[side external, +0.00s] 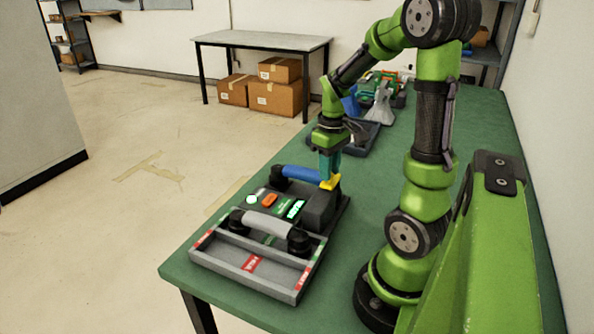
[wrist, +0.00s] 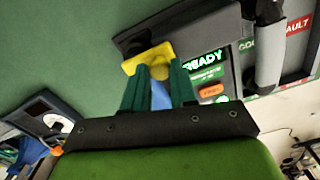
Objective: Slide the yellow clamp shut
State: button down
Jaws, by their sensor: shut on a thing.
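The yellow clamp (side external: 330,182) sits at the far right corner of the dark device (side external: 322,208) on the green table. In the wrist view the yellow clamp (wrist: 140,61) is a small bar with a knob, at the edge of the device. My gripper (side external: 329,176) points down onto it. In the wrist view its teal fingers (wrist: 158,68) are closed on the clamp's knob. A blue handset (side external: 300,173) lies on the device's far side, and part of it shows between my fingers. The device's display (wrist: 203,60) glows green and reads READY.
An orange button (side external: 269,200) and a lit white-green round spot (side external: 252,199) are on the device. A dark bin (side external: 360,140) stands behind my gripper.

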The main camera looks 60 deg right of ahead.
jog(key=shift+d, duration=0.35)
jog(key=c, duration=0.9)
grip_release()
jog(key=shift+a, duration=0.1)
jog(key=shift+r, duration=0.1)
notch_tip(320, 180, up, 17)
